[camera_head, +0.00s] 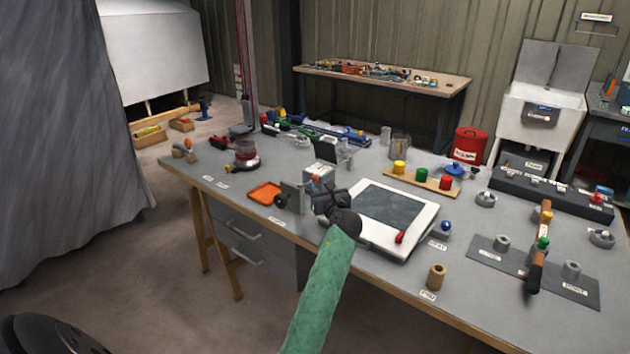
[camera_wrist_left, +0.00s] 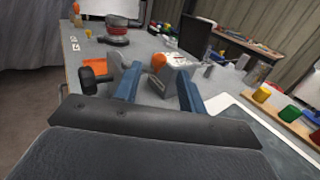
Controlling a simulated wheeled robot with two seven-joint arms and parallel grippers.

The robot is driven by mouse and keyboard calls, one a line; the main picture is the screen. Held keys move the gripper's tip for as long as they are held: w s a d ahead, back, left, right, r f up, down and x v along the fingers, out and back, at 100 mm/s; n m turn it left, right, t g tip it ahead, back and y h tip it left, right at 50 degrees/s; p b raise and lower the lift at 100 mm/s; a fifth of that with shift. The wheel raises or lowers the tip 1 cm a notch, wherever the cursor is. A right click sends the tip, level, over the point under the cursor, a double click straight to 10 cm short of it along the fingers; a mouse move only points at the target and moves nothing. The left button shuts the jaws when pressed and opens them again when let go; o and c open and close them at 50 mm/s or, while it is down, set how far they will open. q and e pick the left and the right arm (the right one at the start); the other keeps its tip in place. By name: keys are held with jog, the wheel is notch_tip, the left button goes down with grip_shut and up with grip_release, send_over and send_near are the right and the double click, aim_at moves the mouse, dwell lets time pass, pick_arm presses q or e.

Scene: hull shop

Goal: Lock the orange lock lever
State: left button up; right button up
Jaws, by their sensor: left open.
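The lock lever shows as an orange end (camera_head: 314,181) above a small grey fixture (camera_head: 291,196) on the workbench, left of the white-framed panel. In the left wrist view the rounded orange end (camera_wrist_left: 159,62) stands just beyond and between my fingertips. My left gripper (camera_head: 322,195) is right beside it, in front of the fixture. Its two blue fingers (camera_wrist_left: 158,86) are apart with nothing held between them. A dark knob (camera_wrist_left: 93,77) sticks out on the fixture's left side. My gripper hides part of the fixture, and the lever's exact angle is unclear. My right gripper is not in view.
An orange tray (camera_head: 265,193) lies left of the fixture. The white-framed panel (camera_head: 438,212) with a red handle lies close on the right. A grey box (camera_head: 319,172) stands behind. Coloured cylinders on a wooden strip (camera_head: 410,179) are further right. The bench's front edge is near.

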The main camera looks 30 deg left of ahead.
aim_at(316, 178)
pick_arm(q)
jog(key=shift+p+x, duration=0.5)
jog(key=shift+x, duration=3.1)
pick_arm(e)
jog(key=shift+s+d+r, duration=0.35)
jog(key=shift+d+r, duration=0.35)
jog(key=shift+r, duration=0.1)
pick_arm(q)
jog(key=shift+c, duration=0.4)
grip_shut()
